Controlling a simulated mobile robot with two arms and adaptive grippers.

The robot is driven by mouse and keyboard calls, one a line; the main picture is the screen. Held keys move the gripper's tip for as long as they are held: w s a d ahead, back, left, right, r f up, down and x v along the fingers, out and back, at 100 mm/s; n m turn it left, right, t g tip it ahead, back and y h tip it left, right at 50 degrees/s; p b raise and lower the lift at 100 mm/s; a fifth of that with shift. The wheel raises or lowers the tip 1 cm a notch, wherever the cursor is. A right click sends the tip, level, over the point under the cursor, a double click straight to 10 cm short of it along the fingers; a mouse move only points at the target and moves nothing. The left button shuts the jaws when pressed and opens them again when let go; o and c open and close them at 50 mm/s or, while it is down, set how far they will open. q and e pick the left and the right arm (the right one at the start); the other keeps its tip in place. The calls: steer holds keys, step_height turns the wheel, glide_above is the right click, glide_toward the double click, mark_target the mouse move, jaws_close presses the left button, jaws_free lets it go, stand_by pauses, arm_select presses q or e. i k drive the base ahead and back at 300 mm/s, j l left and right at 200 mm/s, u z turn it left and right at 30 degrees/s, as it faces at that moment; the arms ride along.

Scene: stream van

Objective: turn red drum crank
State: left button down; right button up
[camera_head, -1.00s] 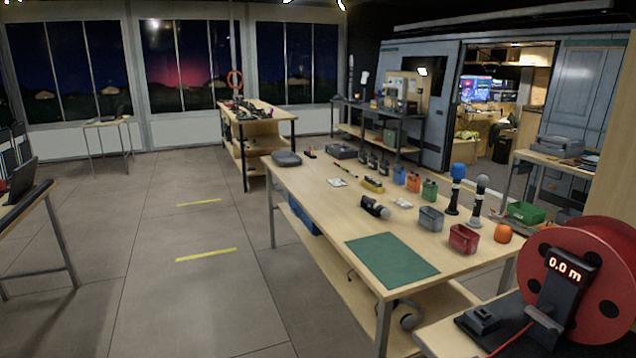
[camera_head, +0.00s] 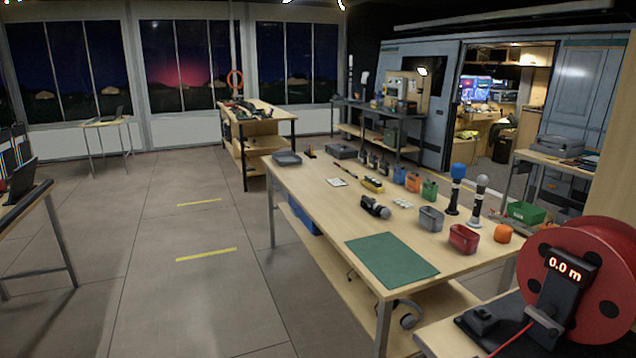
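A large red cable drum (camera_head: 597,268) with dark round holes stands at the lower right, on a small wooden bench cut off by the picture edge. A black counter box (camera_head: 563,282) in front of it reads 0.0 m. A red cable (camera_head: 512,340) runs from the drum's foot down to the lower edge. A black block (camera_head: 483,320) sits on the dark base plate to the left of the drum. I cannot make out the crank; it may be hidden or outside the picture. Neither of my grippers is in view.
A long wooden table (camera_head: 310,215) stands left of the drum, holding a green mat (camera_head: 392,260), a red bin (camera_head: 464,239), a grey bin (camera_head: 431,218) and microphones. Open grey floor (camera_head: 150,260) with yellow strips lies to the left.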

mark_target(542, 315)
steer(key=l+z, duration=0.15)
steer(key=z, duration=1.1)
steer(key=i+j, duration=0.05)
